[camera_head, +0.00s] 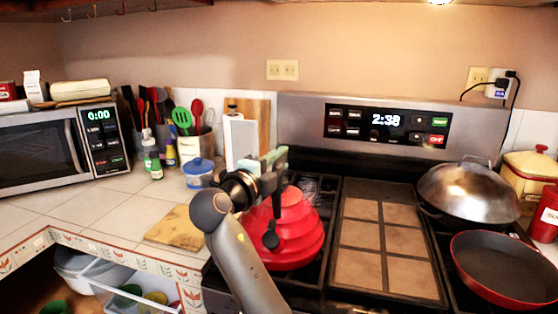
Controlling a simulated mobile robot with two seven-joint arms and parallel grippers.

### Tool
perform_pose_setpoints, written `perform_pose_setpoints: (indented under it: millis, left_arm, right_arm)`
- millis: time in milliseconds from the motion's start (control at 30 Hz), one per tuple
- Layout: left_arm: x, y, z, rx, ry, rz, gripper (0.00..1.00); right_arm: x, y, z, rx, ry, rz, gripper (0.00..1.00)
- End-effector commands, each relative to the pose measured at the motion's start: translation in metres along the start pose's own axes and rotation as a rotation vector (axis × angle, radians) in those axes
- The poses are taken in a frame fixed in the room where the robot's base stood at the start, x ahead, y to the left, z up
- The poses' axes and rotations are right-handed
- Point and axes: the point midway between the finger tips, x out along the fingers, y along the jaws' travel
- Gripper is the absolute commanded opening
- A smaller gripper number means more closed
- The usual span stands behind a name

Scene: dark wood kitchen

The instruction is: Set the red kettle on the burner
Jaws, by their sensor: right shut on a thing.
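The red kettle (296,232) has a ribbed, stepped body and is at the left side of the stove, over the left burner grate (322,190). I cannot tell whether its base rests on the grate or is slightly above it. My right gripper (270,172) is at the top of the kettle and is shut on it, with my arm reaching up from the bottom of the view. The gripper and arm hide the kettle's left side and much of its handle. My left gripper is not in view.
A tiled griddle (385,250) covers the stove's middle. A domed wok lid (468,192) and a red pan (505,268) occupy the right burners.

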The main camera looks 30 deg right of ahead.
Motion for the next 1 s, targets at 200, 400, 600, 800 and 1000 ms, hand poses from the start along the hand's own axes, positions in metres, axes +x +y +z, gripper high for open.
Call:
perform_pose_setpoints:
  millis: [200,400,600,800,1000]
  left_arm:
    - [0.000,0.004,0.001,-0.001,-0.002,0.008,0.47]
    - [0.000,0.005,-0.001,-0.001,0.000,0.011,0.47]
    - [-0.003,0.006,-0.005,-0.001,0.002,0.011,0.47]
    - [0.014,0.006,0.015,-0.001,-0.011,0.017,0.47]
    - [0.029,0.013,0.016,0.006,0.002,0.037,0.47]
  right_arm:
    - [0.000,0.000,0.000,0.000,0.000,0.000,0.54]
    - [0.000,0.000,0.000,0.000,0.000,0.001,0.61]
    - [0.000,-0.003,0.000,-0.001,0.000,0.001,0.61]
    - [-0.033,0.005,0.001,0.005,-0.005,0.002,0.61]
    - [-0.077,0.004,0.001,0.005,-0.005,0.002,0.61]
